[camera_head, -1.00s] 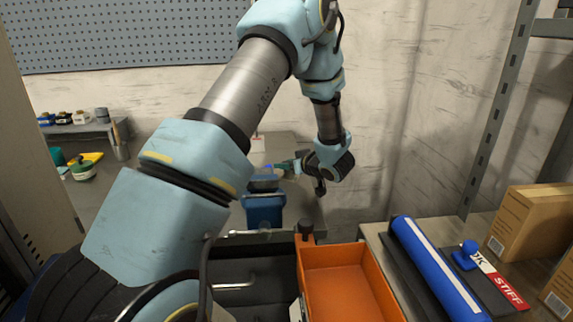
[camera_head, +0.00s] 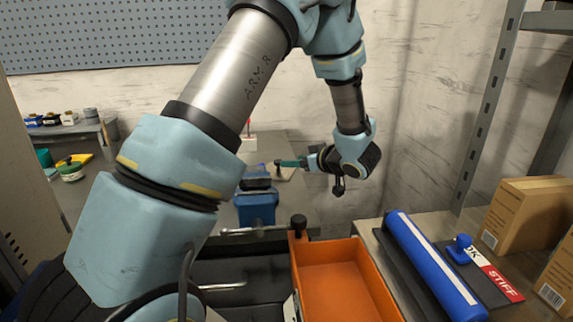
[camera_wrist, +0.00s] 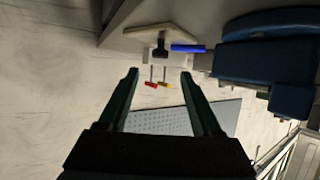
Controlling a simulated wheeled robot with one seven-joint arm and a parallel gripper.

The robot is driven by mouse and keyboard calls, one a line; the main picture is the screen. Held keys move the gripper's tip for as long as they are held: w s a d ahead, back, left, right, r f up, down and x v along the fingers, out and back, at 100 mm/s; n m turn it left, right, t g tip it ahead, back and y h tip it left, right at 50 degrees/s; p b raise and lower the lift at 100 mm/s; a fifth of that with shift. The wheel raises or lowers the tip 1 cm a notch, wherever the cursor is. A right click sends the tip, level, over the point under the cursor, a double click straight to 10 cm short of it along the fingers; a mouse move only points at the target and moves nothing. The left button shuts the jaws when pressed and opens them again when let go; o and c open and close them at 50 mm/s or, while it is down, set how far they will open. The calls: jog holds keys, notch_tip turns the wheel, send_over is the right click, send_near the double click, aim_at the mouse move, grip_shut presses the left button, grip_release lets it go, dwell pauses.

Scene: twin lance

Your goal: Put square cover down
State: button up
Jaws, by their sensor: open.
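A pale plate with a dark upright knob, which looks like the square cover (camera_head: 287,174), lies on the grey bench top (camera_head: 298,205) behind and right of the blue vise (camera_head: 258,207). In the wrist view, the cover (camera_wrist: 150,33) lies flat on the bench beyond my fingertips, its black knob roughly in line with the gap between them. My gripper (camera_head: 288,163) is just above and beside the cover in the head view. In the wrist view, my gripper (camera_wrist: 160,73) has its green fingers spread with nothing between them.
The blue vise (camera_wrist: 265,60) is close on the right in the wrist view. A white block (camera_wrist: 150,57) with red and yellow pieces stands past the cover. An orange bin (camera_head: 345,285) and a blue roll (camera_head: 432,265) are in front. The wall is behind.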

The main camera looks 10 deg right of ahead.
jog(key=shift+v, duration=1.3)
jog(key=shift+r, duration=0.1)
